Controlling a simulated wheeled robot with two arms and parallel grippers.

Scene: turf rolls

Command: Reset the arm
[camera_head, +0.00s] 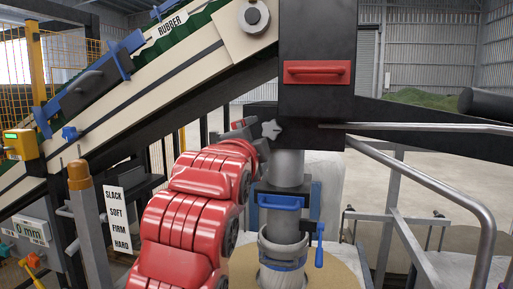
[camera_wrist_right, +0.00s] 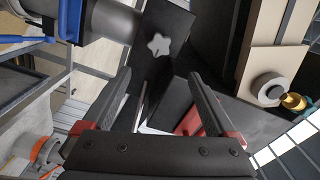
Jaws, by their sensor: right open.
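My right arm, red and segmented, rises from the bottom of the head view. Its dark gripper (camera_head: 254,136) is small and partly hidden there, close to a grey star-shaped knob (camera_head: 270,130) on the black machine. In the right wrist view the two dark fingers of this gripper (camera_wrist_right: 158,75) stand wide apart with nothing gripped between them. The star knob (camera_wrist_right: 158,46) lies beyond the fingertips, on a black plate; it looks apart from both fingers. My left gripper is not in view.
A black column with a red handle (camera_head: 317,72) stands above the knob. Below are a blue handle (camera_head: 280,202) and a blue lever (camera_head: 320,240). An inclined conveyor (camera_head: 150,98) fills the left, a grey rail (camera_head: 480,220) the right. Open floor lies behind.

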